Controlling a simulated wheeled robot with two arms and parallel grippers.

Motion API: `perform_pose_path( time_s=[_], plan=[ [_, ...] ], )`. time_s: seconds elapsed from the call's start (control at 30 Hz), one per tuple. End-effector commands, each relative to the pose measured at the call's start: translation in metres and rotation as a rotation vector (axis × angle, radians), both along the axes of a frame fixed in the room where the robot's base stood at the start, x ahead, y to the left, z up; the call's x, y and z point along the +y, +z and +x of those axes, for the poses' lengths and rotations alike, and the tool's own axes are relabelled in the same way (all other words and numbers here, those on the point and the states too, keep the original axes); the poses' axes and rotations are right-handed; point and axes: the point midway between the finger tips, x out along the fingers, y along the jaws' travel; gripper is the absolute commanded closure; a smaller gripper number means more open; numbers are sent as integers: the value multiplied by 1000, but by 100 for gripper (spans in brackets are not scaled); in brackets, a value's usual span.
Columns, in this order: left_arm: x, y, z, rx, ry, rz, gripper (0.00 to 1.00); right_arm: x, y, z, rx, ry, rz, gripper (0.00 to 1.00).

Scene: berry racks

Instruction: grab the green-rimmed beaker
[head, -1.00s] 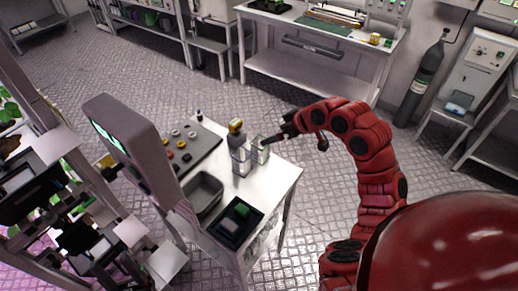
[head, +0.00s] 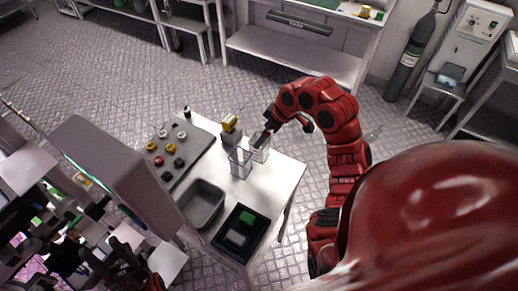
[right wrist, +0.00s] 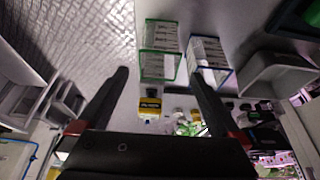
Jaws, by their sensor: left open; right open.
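The green-rimmed beaker (head: 262,154) is a clear, square-walled vessel standing on the bench near its far right corner. In the right wrist view the beaker (right wrist: 160,52) shows its green rim, between and beyond my fingers. My right gripper (head: 264,137) is open at the beaker's top; I cannot tell whether it touches. Its two dark fingers (right wrist: 158,78) are spread in the wrist view. A similar blue-rimmed beaker (right wrist: 209,52) stands beside it, also in the head view (head: 240,164). My left gripper (head: 112,258) is open and empty at the lower left, away from the beakers.
A yellow-topped item (head: 229,124) stands just behind the beakers. A grey plate with several small knobs (head: 178,150), a grey tray (head: 203,204) and a black tray (head: 232,250) share the bench. A tall grey panel (head: 115,170) rises at its left.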

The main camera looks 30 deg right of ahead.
Motion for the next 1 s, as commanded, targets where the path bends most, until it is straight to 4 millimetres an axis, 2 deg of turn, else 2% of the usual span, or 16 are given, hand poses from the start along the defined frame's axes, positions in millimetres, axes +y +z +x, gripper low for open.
perform_pose_path(
  time_s=[0.03, 0.1, 0.27, 0.37, 0.63, 0.93, 0.97, 1.0],
  plan=[
    [0, -3, 0, 0, 0, 0, 50, 3, -11, 3, 2, 1, 4, 0],
    [0, -5, 0, 0, 0, 0, 50, 5, -20, 7, 0, -1, 3, 0],
    [0, -5, 0, 0, 0, 0, 50, 7, -30, 11, -1, 0, 1, 0],
    [0, -1, 0, 0, 0, 0, 50, 9, -37, 14, 3, 0, 2, 0],
    [0, 11, 0, 0, 0, 0, 50, 17, -75, 28, 2, 2, 0, 0],
    [0, 11, 0, 0, 0, 0, 50, 17, -83, 31, -2, -1, -2, 0],
    [0, 11, 0, 0, 0, 0, 50, 17, -83, 30, -2, -1, -2, 2],
    [0, 11, 0, 0, 0, 0, 50, 17, -83, 31, -2, -1, -2, 9]
  ],
)
